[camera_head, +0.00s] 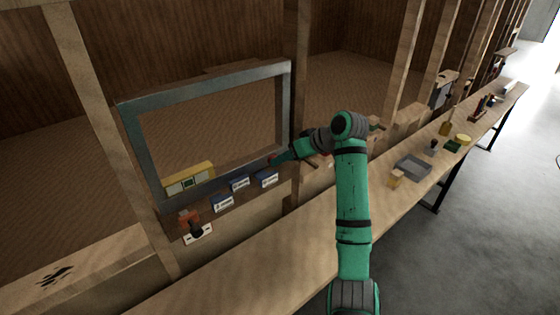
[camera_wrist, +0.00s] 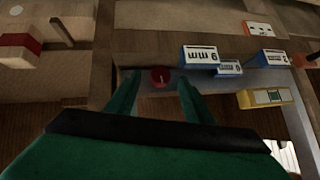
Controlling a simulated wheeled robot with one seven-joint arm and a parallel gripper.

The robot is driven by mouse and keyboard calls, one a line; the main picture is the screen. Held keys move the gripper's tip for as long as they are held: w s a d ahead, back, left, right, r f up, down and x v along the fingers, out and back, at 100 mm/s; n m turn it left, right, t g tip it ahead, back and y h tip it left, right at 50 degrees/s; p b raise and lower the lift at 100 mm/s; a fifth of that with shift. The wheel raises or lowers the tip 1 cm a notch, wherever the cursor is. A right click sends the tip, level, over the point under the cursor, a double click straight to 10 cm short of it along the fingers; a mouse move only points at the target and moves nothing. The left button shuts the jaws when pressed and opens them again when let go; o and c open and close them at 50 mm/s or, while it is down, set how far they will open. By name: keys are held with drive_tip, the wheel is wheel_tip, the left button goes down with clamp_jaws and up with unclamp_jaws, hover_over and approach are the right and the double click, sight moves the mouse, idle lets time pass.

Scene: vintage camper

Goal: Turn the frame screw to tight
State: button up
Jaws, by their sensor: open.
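The frame screw (camera_wrist: 160,73) is a small round red head on the lower part of the grey metal frame, with a dark mark across it. In the wrist view it sits between the fingertips of my gripper (camera_wrist: 158,82), with a gap to each finger. My gripper is open and holds nothing. In the head view my gripper (camera_head: 279,159) reaches the lower right corner of the window frame (camera_head: 210,81). A tiny red spot shows there at the fingertips. I cannot tell how far the screw is turned or whether the fingertips reach its depth.
Several blue-and-white boxes (camera_head: 240,184) and a yellow device (camera_head: 189,179) stand along the frame's lower edge, close to my gripper. A white plate with a dark knob (camera_head: 197,233) is below them. The long wooden bench (camera_head: 250,265) carries a grey tray (camera_head: 412,167) and small items.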

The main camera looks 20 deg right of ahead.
sight(281, 171)
drive_tip(key=shift+x, duration=1.7)
drive_tip(key=shift+r, duration=0.1)
drive_tip(key=c, duration=1)
drive_tip(key=shift+m+y, duration=0.3)
drive_tip(key=shift+y, duration=0.2)
drive_tip(key=shift+c, duration=0.2)
drive_tip(key=o, duration=1)
drive_tip(key=shift+o, duration=0.2)
